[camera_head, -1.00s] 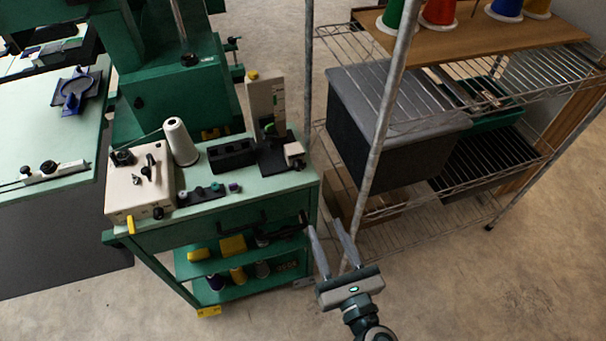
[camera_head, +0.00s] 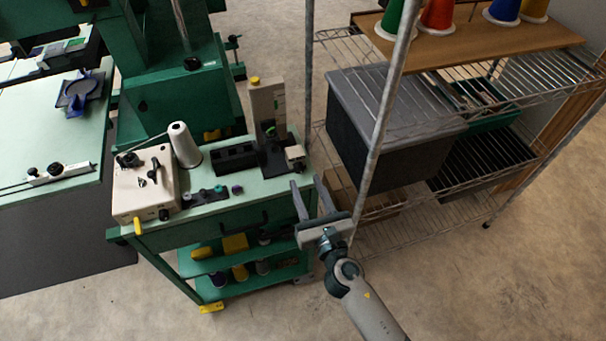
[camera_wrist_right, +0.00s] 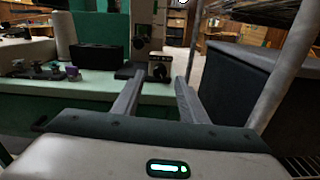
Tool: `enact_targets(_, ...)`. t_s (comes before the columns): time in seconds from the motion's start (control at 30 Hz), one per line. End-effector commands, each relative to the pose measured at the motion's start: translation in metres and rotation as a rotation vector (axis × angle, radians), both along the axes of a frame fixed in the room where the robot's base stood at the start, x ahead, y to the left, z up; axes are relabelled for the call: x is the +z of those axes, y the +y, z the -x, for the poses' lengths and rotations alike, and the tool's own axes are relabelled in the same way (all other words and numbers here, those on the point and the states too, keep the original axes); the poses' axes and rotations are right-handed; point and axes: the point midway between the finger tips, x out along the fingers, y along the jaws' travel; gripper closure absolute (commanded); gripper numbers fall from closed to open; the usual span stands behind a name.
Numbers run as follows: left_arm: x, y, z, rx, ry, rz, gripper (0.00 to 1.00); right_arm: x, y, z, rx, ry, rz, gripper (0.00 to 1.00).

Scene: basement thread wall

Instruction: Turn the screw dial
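An upright pale gauge stand (camera_head: 265,105) with a dark base stands at the right end of the green cart top. A small pale block (camera_head: 295,152) sits at its lower right. In the right wrist view that block carries a dark round knob (camera_wrist_right: 160,71), which may be the screw dial. My right gripper (camera_head: 306,181) is open and empty, its two fingers apart and pointing at the block from the cart's front right. In the right wrist view the knob shows between the fingertips (camera_wrist_right: 159,82), apparently beyond them. My left gripper is not in view.
The cart top (camera_head: 225,191) also holds a cream control box (camera_head: 145,185), a white thread cone (camera_head: 184,145) and a black slotted block (camera_head: 233,158). A wire shelf with a grey bin (camera_head: 385,130) and a metal post (camera_head: 378,140) stand close on the right.

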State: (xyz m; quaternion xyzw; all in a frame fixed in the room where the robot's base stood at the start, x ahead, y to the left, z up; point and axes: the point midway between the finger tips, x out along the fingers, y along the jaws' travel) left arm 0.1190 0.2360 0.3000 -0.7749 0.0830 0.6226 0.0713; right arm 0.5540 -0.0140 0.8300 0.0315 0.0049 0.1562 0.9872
Motion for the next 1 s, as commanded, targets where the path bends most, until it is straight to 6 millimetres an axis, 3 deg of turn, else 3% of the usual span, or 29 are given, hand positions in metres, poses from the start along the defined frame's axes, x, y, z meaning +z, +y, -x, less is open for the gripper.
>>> enact_targets(0.1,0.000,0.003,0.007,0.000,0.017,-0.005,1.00,0.001,0.005,-0.016,0.000,0.000,-0.001,0.61)
enact_targets(0.3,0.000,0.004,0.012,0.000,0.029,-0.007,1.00,0.000,0.010,-0.031,0.000,0.000,0.000,0.61)
enact_targets(0.67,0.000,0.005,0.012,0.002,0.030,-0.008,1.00,0.000,0.011,-0.034,0.000,0.000,0.000,0.61)
enact_targets(0.83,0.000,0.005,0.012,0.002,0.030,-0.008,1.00,0.000,0.011,-0.033,0.000,0.000,0.000,0.99)
enact_targets(1.0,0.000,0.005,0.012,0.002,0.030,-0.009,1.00,0.000,0.011,-0.033,0.000,0.001,-0.002,1.00)
